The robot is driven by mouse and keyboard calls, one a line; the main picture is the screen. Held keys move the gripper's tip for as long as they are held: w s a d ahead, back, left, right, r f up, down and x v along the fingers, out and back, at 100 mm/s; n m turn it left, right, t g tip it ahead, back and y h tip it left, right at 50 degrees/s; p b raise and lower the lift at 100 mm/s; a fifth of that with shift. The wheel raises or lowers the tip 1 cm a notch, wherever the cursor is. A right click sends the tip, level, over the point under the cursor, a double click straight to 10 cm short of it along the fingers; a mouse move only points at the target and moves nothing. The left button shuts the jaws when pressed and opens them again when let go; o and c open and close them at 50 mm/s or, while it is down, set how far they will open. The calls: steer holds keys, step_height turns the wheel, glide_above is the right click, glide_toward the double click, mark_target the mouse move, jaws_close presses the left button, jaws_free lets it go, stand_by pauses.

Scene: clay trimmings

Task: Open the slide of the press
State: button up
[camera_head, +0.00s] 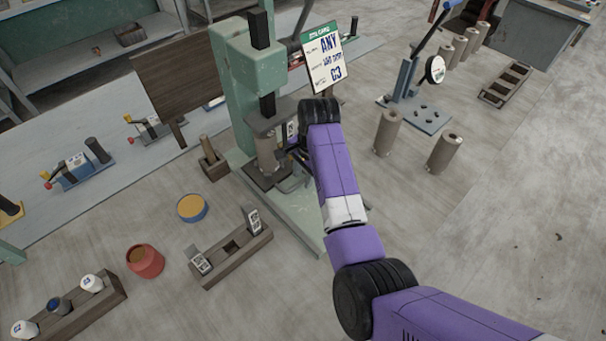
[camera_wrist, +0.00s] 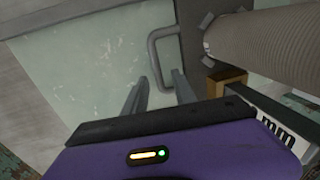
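The green press (camera_head: 233,95) stands in the middle of the head view, with a dark ram above a grey-brown cylinder (camera_head: 266,152) on its dark bed. In the wrist view, a grey D-shaped handle (camera_wrist: 153,55) is fixed to a dark plate (camera_wrist: 195,45), which seems to be the press's slide. My gripper (camera_wrist: 158,80) is open, its two fingers apart. The handle's near end shows between the fingertips; contact is not visible. In the head view, my gripper (camera_head: 290,165) is beside the press bed, partly hidden by my purple arm.
A sign card (camera_head: 324,58) stands behind my arm. A wooden block with cards (camera_head: 230,257), a yellow-topped tin (camera_head: 192,208) and a red pot (camera_head: 145,261) lie left and in front.

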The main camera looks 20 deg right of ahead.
steer(key=shift+f, duration=0.15)
jaws_close()
stand_by(1.4)
